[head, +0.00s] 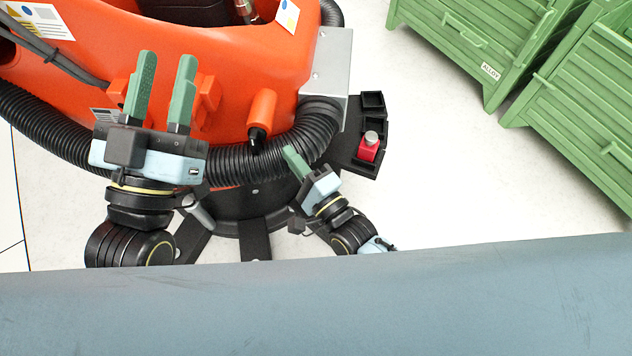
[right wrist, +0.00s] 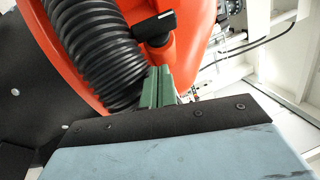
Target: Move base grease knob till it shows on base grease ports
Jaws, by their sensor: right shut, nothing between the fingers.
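The knob (right wrist: 152,27) is a black lever with a small white mark, on an orange stub (right wrist: 160,55) of the orange machine base in the right wrist view. In the head view the orange stub (head: 262,108) shows above the black hose, with the dark knob (head: 256,139) at its lower end. My right gripper (head: 289,151) is shut and empty, below and right of the knob. Its green fingers (right wrist: 157,72) lie together just below the stub in the right wrist view; contact cannot be told. My left gripper (head: 168,58) is open and empty, left of the stub. No port markings are readable.
A thick black corrugated hose (head: 225,168) curves around the orange base (head: 215,50). A black tray (head: 352,150) holds a red item (head: 368,148) at the right. Green crates (head: 480,45) stand at the upper right, with clear floor (head: 440,165) between.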

